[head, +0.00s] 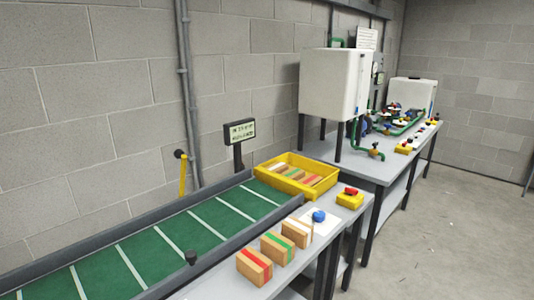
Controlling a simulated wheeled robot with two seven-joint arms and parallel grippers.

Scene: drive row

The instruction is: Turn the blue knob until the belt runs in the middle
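The blue knob (319,216) sits on a white plate (322,228) on the grey table to the right of the conveyor. The green belt (163,238) with white cross lines runs between grey side rails from the lower left toward the yellow crate. I cannot tell from this view whether it is centred between the rails. Neither of my grippers is in view.
Several wooden blocks with coloured stripes (276,248) stand along the table. A yellow crate (263,174) holds more blocks. A yellow box with a red button (350,199) and a small sign (240,131) are nearby. Open floor (440,235) lies right.

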